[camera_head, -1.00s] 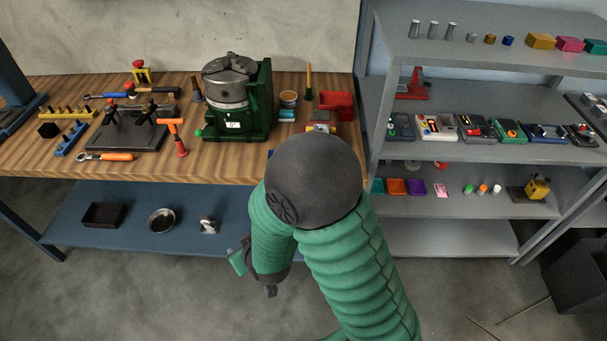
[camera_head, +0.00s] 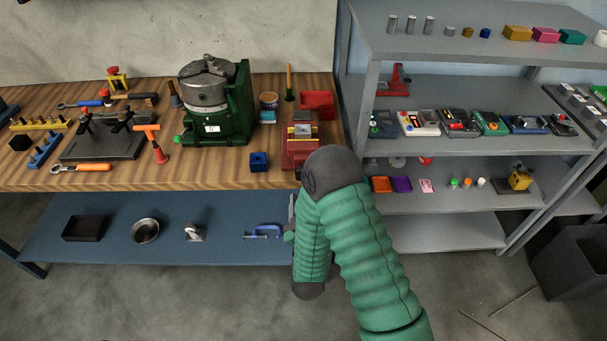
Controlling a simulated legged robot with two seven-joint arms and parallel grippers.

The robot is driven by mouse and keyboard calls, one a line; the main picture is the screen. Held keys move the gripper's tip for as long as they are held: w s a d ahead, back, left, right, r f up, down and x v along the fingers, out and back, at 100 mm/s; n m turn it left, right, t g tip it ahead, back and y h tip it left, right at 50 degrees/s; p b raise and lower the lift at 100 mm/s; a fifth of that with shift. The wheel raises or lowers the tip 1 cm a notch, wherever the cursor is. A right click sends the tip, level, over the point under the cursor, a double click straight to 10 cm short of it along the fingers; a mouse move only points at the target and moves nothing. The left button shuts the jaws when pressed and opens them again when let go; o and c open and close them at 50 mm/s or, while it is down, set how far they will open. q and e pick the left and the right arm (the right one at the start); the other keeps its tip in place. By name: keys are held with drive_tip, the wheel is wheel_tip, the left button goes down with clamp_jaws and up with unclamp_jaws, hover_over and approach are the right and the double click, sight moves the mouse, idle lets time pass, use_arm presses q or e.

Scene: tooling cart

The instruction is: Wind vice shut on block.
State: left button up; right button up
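The red vice (camera_head: 299,157) stands near the bench's front edge, right of the green chuck machine. A small grey and yellowish block (camera_head: 301,130) appears to sit between its jaws; whether the jaws touch it cannot be made out. The vice's front end and any handle are hidden or unclear behind my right arm. That arm comes in from the lower right, its dark elbow just in front of the vice. My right gripper (camera_head: 291,217) is below the bench's front edge, mostly hidden behind the forearm, so its fingers cannot be read. My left gripper is not in view.
A dark blue block (camera_head: 259,162) sits on the bench just left of the vice. A red bin (camera_head: 317,104) stands behind it. The green chuck machine (camera_head: 212,105) is to the left. A blue clamp (camera_head: 263,232) lies on the lower shelf. Grey shelving (camera_head: 440,157) stands close on the right.

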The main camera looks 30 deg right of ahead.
drive_tip(key=x, duration=0.7)
drive_tip(key=shift+w+d, duration=0.25)
drive_tip(key=shift+d, duration=0.15)
drive_tip(key=shift+w, duration=0.45)
drive_tip(key=shift+d, duration=0.1)
drive_tip(key=c, duration=1.1)
drive_tip(key=shift+f+m, duration=0.1)
drive_tip(key=shift+m, duration=0.2)
